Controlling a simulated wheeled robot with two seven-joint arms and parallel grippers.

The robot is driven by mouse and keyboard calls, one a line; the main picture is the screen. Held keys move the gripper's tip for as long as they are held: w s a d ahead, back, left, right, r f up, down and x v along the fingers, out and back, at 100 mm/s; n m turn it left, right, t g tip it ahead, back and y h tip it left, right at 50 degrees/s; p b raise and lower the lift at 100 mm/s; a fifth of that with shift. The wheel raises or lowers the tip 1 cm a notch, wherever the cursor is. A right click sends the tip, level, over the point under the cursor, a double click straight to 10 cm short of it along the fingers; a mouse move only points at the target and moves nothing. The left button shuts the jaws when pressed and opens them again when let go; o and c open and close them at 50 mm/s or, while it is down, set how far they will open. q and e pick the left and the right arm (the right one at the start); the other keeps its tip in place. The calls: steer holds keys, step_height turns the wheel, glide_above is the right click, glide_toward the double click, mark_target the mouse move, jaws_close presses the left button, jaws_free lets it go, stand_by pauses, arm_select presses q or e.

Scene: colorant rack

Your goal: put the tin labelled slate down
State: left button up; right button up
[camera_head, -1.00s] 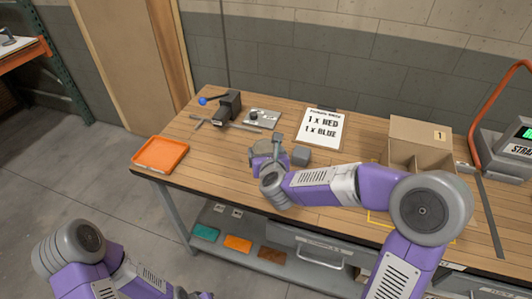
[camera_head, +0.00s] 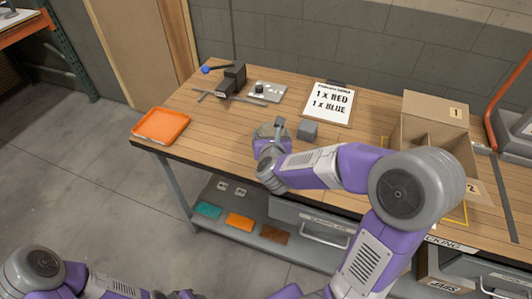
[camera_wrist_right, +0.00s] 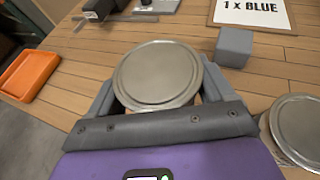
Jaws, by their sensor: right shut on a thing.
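My right gripper (camera_head: 272,137) is over the front part of the wooden workbench. In the right wrist view (camera_wrist_right: 157,85) its fingers are shut on a tin with a round metal lid (camera_wrist_right: 157,72). No label on this tin can be read, so I cannot tell if it is the slate one. The gripper and wrist mostly hide it in the head view, and whether its base touches the bench cannot be seen. My left arm shows at the lower left of the head view, but its gripper does not.
A grey cube (camera_head: 307,131) sits just beyond the gripper. A second round-lidded tin (camera_wrist_right: 298,126) stands to the right in the wrist view. An orange tray (camera_head: 136,130) is at the bench's left end, a cardboard box (camera_head: 425,133) at right. Bare bench lies between tray and gripper.

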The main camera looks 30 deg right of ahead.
steer(key=shift+a+f+b, duration=0.1)
steer(key=shift+f+b, duration=0.65)
steer(key=shift+f, duration=1.6)
steer(key=shift+f+b, duration=0.2)
steer(key=shift+b, duration=0.1)
steer(key=o, duration=1)
steer(key=shift+r, duration=0.1)
